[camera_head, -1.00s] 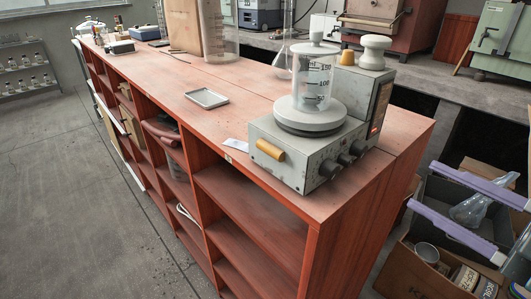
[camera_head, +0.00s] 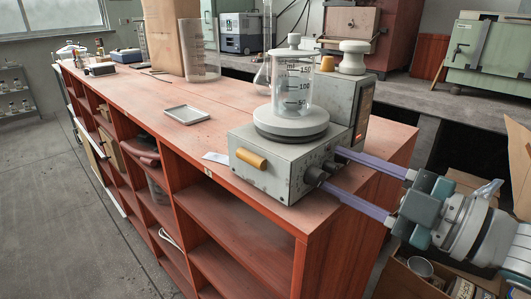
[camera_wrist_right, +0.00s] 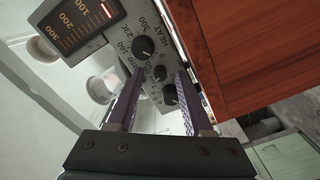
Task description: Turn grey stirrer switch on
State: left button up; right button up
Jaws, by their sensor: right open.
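The grey stirrer (camera_head: 262,172) stands at the near right end of the red bench, with a round plate bearing a glass beaker (camera_head: 291,90). A yellow-orange switch (camera_head: 251,158) sticks out at the left of its front face.
A taller grey unit (camera_head: 361,105) with a lit orange display stands behind the stirrer. A white tray (camera_head: 186,114) lies on the bench (camera_head: 140,92) to the left. Cardboard boxes (camera_head: 395,278) stand on the floor below my right arm. The switch's front side is clear.

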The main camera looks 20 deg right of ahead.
grip_shut()
dwell(0.4)
